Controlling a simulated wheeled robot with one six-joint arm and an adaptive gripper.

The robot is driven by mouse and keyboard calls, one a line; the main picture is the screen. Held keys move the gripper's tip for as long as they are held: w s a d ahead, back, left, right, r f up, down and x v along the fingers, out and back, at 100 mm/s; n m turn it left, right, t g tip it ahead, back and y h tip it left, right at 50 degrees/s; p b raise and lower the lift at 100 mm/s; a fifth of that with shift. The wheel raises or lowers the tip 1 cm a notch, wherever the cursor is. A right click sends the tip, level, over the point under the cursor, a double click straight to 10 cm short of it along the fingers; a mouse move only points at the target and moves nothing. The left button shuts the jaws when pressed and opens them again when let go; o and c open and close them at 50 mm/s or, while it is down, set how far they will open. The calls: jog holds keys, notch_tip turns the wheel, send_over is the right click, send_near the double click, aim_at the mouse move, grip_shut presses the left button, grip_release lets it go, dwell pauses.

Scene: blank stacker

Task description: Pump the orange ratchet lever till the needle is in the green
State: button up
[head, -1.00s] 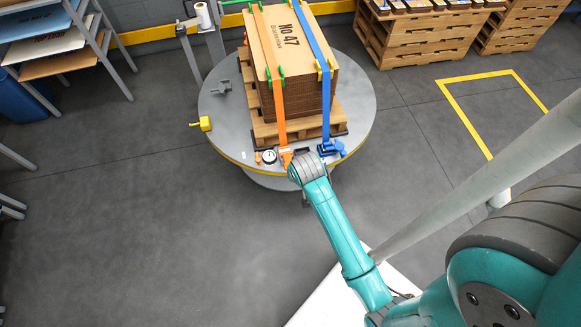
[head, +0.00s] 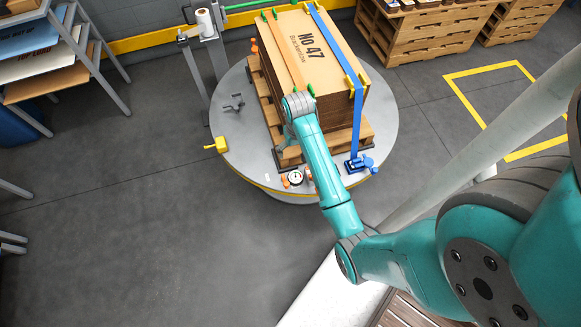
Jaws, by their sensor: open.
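The orange strap (head: 284,48) runs over the top of the carton stack, and its lower run is hidden behind my arm. The round white gauge (head: 295,177) sits at the front edge of the round table, with a small orange piece (head: 285,182) beside it; its needle is too small to read. The orange ratchet lever is mostly hidden by my forearm; a bit of orange (head: 308,173) shows by the arm's edge. My gripper (head: 283,150) is open, partly hidden by my wrist, in front of the stack and above the gauge in the picture.
The carton stack (head: 335,62) stands on a wooden pallet on the round grey table (head: 235,150). A blue strap (head: 333,50) with a blue ratchet (head: 360,163) is to the right.

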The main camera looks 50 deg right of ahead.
notch_tip(320, 180, down, 9)
dwell(0.4)
dwell(0.4)
notch_tip(320, 180, up, 10)
dwell(0.6)
